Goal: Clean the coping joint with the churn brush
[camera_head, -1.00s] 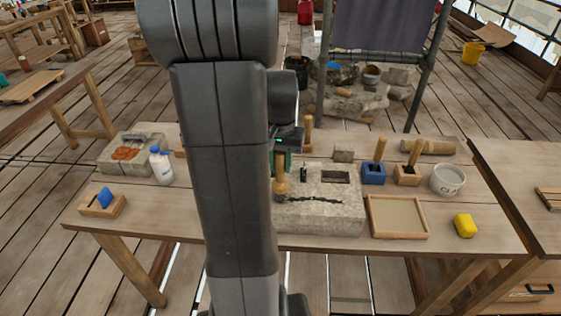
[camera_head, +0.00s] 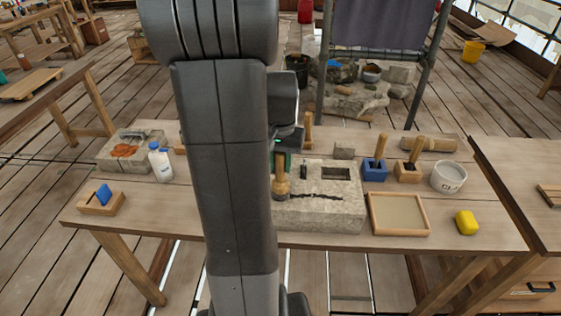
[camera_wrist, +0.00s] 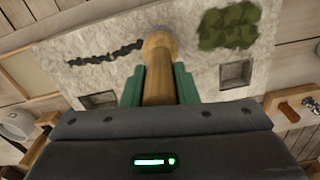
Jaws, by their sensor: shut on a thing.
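My gripper (camera_wrist: 160,88) is shut on the wooden handle of the churn brush (camera_wrist: 158,72), with green jaw pads on both sides. The brush (camera_head: 281,185) points down at the left part of the grey coping stone (camera_head: 318,217). The dark, jagged coping joint (camera_head: 316,195) runs across the stone top, and its near end lies beside the brush. In the wrist view the joint (camera_wrist: 104,54) runs left from the brush head. I cannot tell whether the bristles touch the stone; the brush head hides them.
A green mossy patch (camera_wrist: 229,27) and square sockets mark the stone. A white bottle (camera_head: 160,164) stands left. My arm hides the table's middle-left.

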